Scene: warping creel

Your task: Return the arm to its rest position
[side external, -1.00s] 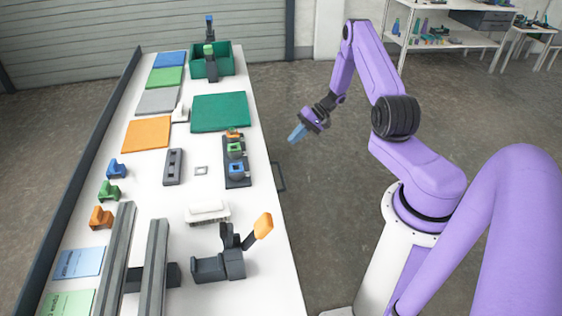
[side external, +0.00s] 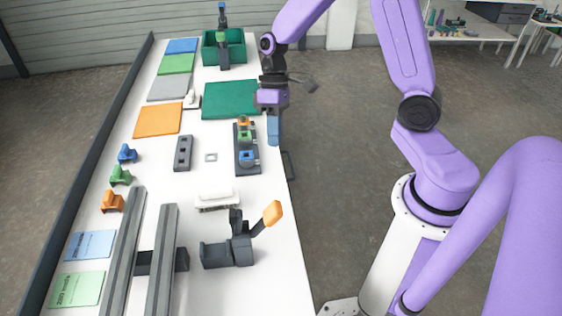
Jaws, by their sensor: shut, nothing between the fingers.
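My gripper (side external: 273,140) is at the right edge of the white table (side external: 215,300), pointing down with its blue fingers together and nothing between them. In the picture it is just right of a dark holder (side external: 245,171) with orange, green and blue pieces, and apart from it. My wrist overlaps the right edge of the dark green mat (side external: 230,98). My arm reaches up and over from the white base on the right, and its top is cut off by the frame. I cannot tell the exact height of the fingers above the table.
A green bin (side external: 238,50) stands at the far end. A dark clamp with an orange lever (side external: 272,213) and grey rails (side external: 162,260) are at the near end. Blue, green and orange brackets (side external: 112,201) line the left.

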